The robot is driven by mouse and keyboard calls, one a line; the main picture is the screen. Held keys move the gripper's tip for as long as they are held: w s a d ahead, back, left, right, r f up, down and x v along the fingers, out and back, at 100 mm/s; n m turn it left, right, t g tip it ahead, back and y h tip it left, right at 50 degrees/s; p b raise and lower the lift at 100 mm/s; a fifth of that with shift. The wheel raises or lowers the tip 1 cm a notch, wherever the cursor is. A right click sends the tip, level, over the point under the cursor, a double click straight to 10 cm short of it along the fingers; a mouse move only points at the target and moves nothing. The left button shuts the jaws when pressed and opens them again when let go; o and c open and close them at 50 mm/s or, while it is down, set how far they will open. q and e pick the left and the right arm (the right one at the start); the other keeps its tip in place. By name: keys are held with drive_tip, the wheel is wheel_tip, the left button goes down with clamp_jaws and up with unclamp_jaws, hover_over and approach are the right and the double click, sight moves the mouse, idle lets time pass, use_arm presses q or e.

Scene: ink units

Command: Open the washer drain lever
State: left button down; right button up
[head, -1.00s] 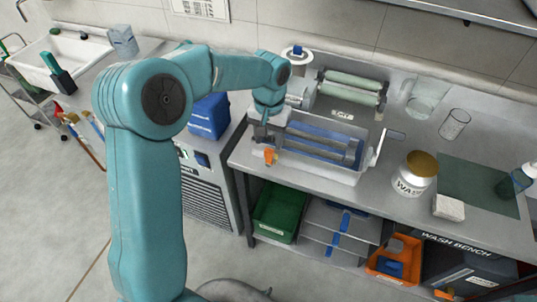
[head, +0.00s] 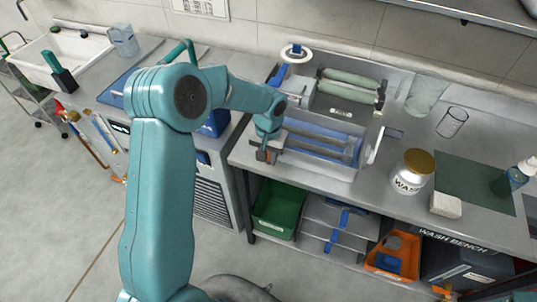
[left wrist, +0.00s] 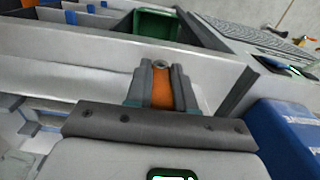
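The washer (head: 345,172) is a pale trough with long rollers inside, on the metal bench. Its orange drain lever (head: 262,156) is at the front left corner, partly hidden by my left gripper (head: 265,150). In the left wrist view the orange lever (left wrist: 161,92) lies between the two grey fingers of my left gripper (left wrist: 162,85), which sit close against both its sides. The gripper looks shut on it. A round metal piece shows at the lever's far end. My right gripper is not in view.
A white jar with a gold lid (head: 410,172), a white block (head: 445,205) and clear beakers stand to the right on the bench. A green bin (head: 277,208) and an orange bin (head: 393,256) are below. A blue box (left wrist: 285,135) is beside the gripper.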

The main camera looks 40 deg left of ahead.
use_arm(q)
drive_tip(key=shift+a+h, duration=0.15)
drive_tip(key=shift+h, duration=0.15)
drive_tip(key=shift+a+t+h, duration=0.25)
drive_tip(key=shift+t+h, duration=0.05)
drive_tip(key=shift+h, duration=0.6)
drive_tip(key=shift+s+a+f+h+b, duration=0.1)
drive_tip(key=shift+a+f+h+b, duration=0.15)
drive_tip(key=shift+h+b, duration=0.45)
drive_tip(key=h+b, duration=0.2)
drive_tip(key=t+h+b, duration=0.1)
drive_tip(key=shift+a+f+b, duration=0.25)
drive_tip(key=shift+a+b, duration=0.05)
drive_tip(key=shift+s+a+r+t+h+b, duration=0.1)
drive_tip(key=shift+t+h+b, duration=0.05)
drive_tip(key=shift+h+b, duration=0.5)
drive_tip(key=shift+a+t+h+b, duration=0.1)
drive_tip(key=shift+t+h+b, duration=0.05)
drive_tip(key=shift+h+b, duration=0.45)
drive_tip(key=c, duration=1)
unclamp_jaws()
drive_tip(key=shift+s, duration=0.1)
